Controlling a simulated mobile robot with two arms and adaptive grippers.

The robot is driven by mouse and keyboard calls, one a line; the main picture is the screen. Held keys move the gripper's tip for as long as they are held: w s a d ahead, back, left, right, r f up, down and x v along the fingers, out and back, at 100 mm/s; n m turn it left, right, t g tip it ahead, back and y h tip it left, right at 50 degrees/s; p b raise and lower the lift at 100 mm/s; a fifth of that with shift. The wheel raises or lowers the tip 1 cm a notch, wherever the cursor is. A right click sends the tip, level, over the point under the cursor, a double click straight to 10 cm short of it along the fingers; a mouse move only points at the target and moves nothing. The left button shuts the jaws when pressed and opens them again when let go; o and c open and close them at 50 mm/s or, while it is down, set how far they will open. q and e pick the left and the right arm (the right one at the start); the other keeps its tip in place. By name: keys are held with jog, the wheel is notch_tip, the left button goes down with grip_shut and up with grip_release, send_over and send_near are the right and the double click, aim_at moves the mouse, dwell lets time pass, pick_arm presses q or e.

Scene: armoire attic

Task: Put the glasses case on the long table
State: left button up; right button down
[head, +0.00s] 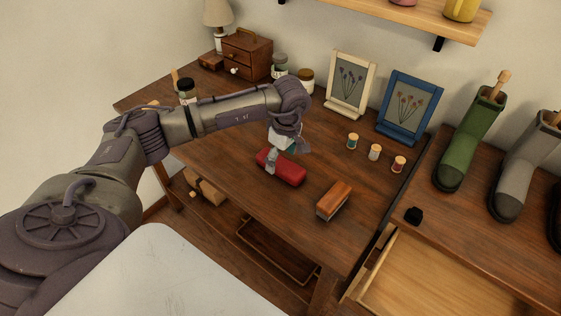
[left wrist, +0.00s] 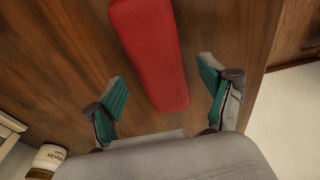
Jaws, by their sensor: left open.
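The glasses case (head: 283,168) is a red oblong box lying on the long wooden table (head: 225,150) near its front edge. My left gripper (head: 284,158) is above it and pointing down. In the left wrist view the red case (left wrist: 152,52) lies between the two teal-padded fingers of my open left gripper (left wrist: 163,98), with a gap on each side. The fingers do not touch it there. In the head view the gripper partly hides the case. My right gripper is in neither view.
A wooden brush-like block (head: 334,200) lies right of the case. Several thread spools (head: 374,152) and two framed flower pictures (head: 351,84) stand behind. Boots (head: 470,140) stand on a surface to the right, above an open drawer (head: 425,275). A small drawer chest (head: 247,55) is at the back left.

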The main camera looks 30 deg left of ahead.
aim_at(284, 165)
pick_arm(q)
notch_tip(284, 165, up, 10)
jog(key=d, duration=0.1)
jog(key=shift+d+b, duration=0.15)
jog(key=shift+b, duration=0.15)
jog(key=shift+s+f, duration=0.15)
jog(key=shift+s, duration=0.05)
